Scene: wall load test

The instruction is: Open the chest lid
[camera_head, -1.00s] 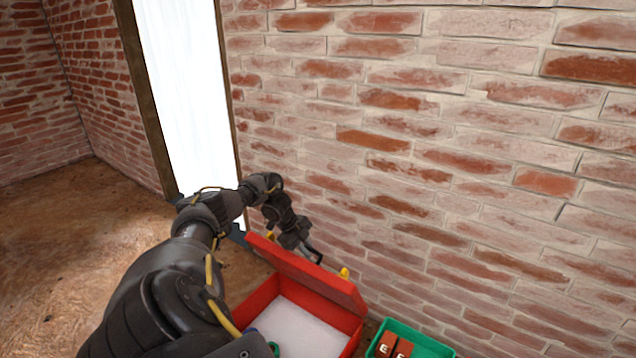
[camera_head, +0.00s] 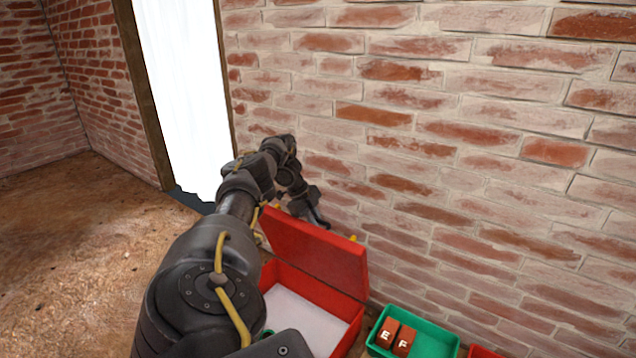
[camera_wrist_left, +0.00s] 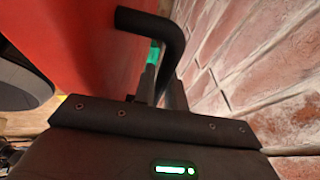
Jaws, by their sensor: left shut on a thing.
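My left arm reaches over the chest's left side, and my left gripper (camera_head: 322,222) is at the lid's upper edge, on the wall side. In the left wrist view the lid (camera_wrist_left: 75,50) fills the upper left, and the fingers of my left gripper (camera_wrist_left: 162,85) are shut on the black handle (camera_wrist_left: 165,25). The fingertips are partly hidden. My right gripper is not in view.
A green tray (camera_head: 432,340) with two orange-brown lettered blocks (camera_head: 396,337) sits right of the chest. A red edge (camera_head: 484,352) shows beyond it. The brick wall (camera_head: 450,150) is close behind the lid. Open floor (camera_head: 80,240) lies to the left.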

